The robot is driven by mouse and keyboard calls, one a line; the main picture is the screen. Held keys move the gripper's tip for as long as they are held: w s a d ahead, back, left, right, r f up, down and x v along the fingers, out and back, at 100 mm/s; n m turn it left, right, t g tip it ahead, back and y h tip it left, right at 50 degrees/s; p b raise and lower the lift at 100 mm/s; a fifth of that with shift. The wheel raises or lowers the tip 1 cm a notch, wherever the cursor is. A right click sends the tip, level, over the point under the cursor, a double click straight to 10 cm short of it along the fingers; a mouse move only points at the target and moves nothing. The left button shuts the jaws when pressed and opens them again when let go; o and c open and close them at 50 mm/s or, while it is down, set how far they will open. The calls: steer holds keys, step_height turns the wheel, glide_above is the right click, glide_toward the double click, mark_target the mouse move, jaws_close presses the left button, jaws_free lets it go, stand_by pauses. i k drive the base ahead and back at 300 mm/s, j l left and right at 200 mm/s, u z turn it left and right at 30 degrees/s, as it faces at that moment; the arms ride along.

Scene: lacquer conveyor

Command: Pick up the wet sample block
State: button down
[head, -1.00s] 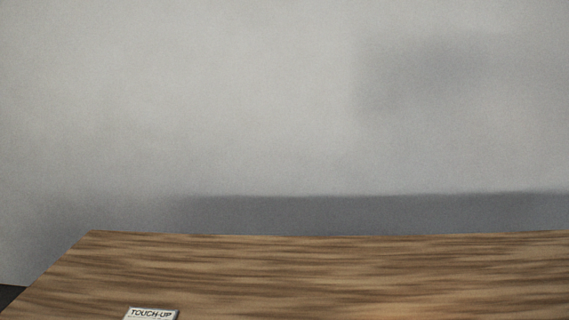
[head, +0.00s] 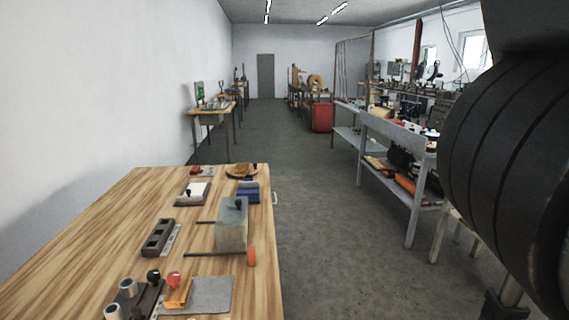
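I cannot pick out the wet sample block for certain in the head view. A wooden bench (head: 95,235) at the lower left carries several small items. Near its front edge, a yellow-orange piece (head: 178,292) lies at the left end of a flat grey plate (head: 212,294). I cannot tell whether that piece is a block. My gripper is not clearly in view; a large dark ribbed part of my arm fills the right side.
The bench also holds a grey box (head: 231,228) with rods, a dark slotted holder (head: 158,238), a rack with pale cylinders (head: 128,288) and a blue item (head: 248,191). Grey shelving (head: 395,132) stands right. A clear concrete aisle (head: 320,220) runs between.

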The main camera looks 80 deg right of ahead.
mark_target(240, 167)
steer(key=z, duration=1.75)
steer(key=i+l+u, duration=0.2)
steer(key=i+l, duration=0.4)
steer(key=i, duration=0.3)
steer(key=i+l+u, duration=0.25)
steer(key=i+l, duration=0.5)
steer(key=i, duration=0.45)
